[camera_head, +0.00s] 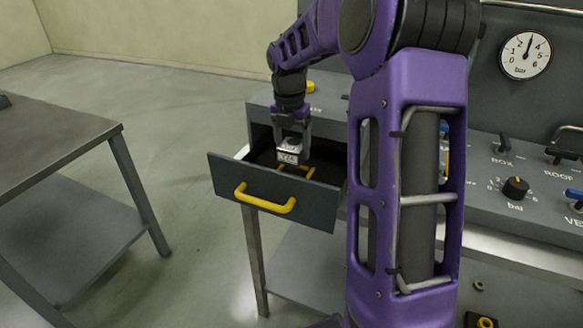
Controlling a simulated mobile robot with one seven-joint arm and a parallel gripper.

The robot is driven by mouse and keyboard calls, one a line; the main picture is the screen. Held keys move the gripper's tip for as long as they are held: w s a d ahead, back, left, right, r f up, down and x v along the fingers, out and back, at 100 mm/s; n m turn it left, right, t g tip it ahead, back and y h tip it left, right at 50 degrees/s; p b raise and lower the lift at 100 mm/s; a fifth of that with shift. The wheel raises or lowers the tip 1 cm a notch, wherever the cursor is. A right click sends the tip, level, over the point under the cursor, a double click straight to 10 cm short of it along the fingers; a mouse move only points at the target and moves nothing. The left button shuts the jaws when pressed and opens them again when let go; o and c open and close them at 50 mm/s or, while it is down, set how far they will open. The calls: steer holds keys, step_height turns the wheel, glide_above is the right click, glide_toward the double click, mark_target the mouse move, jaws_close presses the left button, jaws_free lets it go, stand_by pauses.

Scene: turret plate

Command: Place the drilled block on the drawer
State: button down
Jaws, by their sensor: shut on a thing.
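The drilled block (288,157) is a small pale grey block with a dark marking on its front face. My gripper (291,143) points down and is shut on it. The open drawer (228,178) is dark grey with a yellow handle (265,200) on its front. It is pulled out from the left end of the grey console. The block is over or inside the drawer opening; I cannot tell whether it touches the drawer floor. A yellow piece (309,172) shows just right of the block, in the drawer.
The console (490,195) carries a pressure gauge (526,55), a black knob (516,188) and switches on the right. My arm hides its middle. A grey table (50,140) stands at the left, with clear floor between it and the drawer.

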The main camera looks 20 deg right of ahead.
mark_target(292, 166)
steer(key=shift+f+b, duration=0.4)
steer(key=shift+f, duration=2.25)
steer(key=shift+f, duration=0.3)
jaws_free()
steer(key=shift+f, duration=0.1)
steer(key=shift+s, duration=0.1)
steer(key=shift+s+d+f, duration=0.1)
steer(key=shift+f, duration=0.05)
steer(key=r, duration=0.4)
steer(key=r+p, duration=0.1)
steer(key=r, duration=0.3)
steer(key=a+r+p, duration=0.1)
steer(key=r, duration=0.4)
steer(key=shift+s+a, duration=0.1)
steer(key=shift+s, duration=0.2)
